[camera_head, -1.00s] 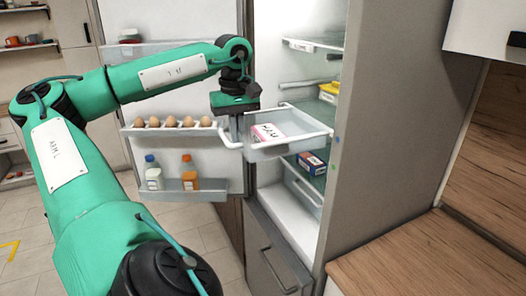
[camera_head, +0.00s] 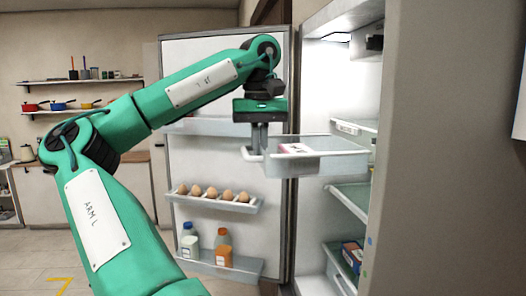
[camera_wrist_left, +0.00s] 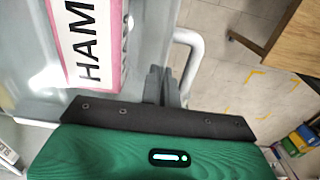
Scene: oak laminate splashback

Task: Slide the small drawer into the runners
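The small drawer (camera_head: 335,165) is a pale translucent tray, held roughly level in front of the open fridge, with its right end at the fridge opening. A pink and white packet (camera_head: 296,148) lies in it; its label reads "HAM" in the left wrist view (camera_wrist_left: 90,42). My left gripper (camera_head: 259,150) points down at the drawer's left, front end. In the left wrist view its fingers (camera_wrist_left: 163,86) are close together at the drawer's front edge, beside the white handle (camera_wrist_left: 192,52). I cannot make out the runners inside the fridge. My right gripper is not in view.
The open fridge door carries an egg rack (camera_head: 216,200) and a lower bin with bottles (camera_head: 222,262). Inside the fridge are a glass shelf (camera_head: 352,200) and a blue box (camera_head: 352,252) lower down. The fridge's side wall (camera_head: 430,150) stands at the right.

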